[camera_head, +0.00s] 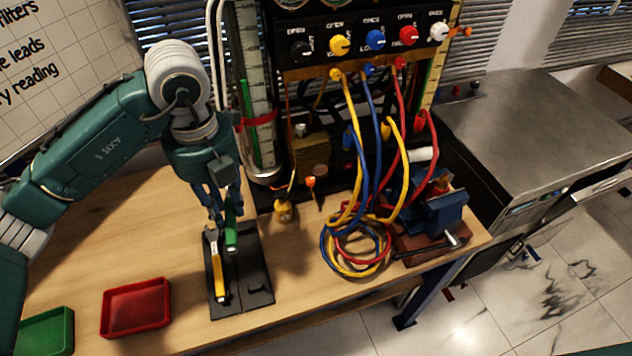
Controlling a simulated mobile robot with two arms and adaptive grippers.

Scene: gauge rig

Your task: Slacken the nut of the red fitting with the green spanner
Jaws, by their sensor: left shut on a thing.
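My left gripper (222,208) points down over a black tool holder (262,272) on the bench and is shut on the green spanner (231,236). The spanner stands roughly upright at the holder's back part; I cannot tell whether it is clear of its slot. A blue vise (440,212) at the bench's right end holds a small part with red and brass colours (440,186). A red hose end (400,63) hangs under the valve panel. Which of these is the red fitting, and its nut, is too small to tell. My right gripper is out of view.
A red tray (136,307) and a green tray (48,333) are at the front left. Coiled hoses (356,252) lie between holder and vise. The gauge rig's panel (370,40) rises behind.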

